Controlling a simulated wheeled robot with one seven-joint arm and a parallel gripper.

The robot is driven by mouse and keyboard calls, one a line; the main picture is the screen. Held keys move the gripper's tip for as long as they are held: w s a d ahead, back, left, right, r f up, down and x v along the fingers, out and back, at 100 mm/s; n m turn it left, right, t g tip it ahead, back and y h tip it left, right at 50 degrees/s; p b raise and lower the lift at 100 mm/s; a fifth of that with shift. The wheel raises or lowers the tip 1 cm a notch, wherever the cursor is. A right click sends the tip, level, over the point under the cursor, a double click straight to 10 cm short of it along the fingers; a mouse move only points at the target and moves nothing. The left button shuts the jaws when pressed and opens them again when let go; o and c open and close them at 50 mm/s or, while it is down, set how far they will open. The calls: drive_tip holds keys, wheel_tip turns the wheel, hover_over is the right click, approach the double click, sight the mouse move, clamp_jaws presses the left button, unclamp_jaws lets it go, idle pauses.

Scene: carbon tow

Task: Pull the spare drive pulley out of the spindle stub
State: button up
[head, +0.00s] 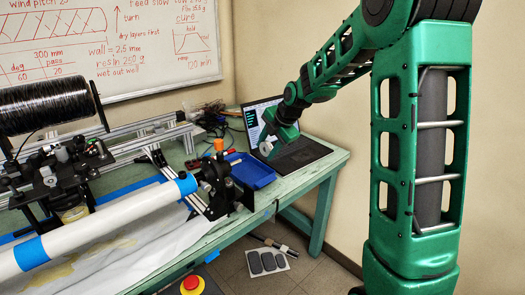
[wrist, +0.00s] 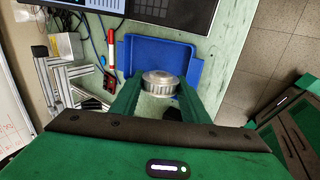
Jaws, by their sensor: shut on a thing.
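My gripper (wrist: 157,92) has its two green fingers closed on the sides of a silver, ribbed metal pulley (wrist: 160,82) in the wrist view. The pulley's round end faces away from the palm.
The blue tray (head: 250,171) lies on the green bench (head: 312,172), beside an open laptop (head: 300,154). The winder's dark end head (head: 218,182) holds a white tube (head: 110,222) to the left. A red marker (wrist: 111,48) and metal profiles (wrist: 65,90) lie left of the tray.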

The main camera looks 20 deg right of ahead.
drive_tip(key=shift+d, duration=0.15)
drive_tip(key=d, duration=0.1)
drive_tip(key=w+d, duration=0.1)
drive_tip(key=shift+d, duration=0.3)
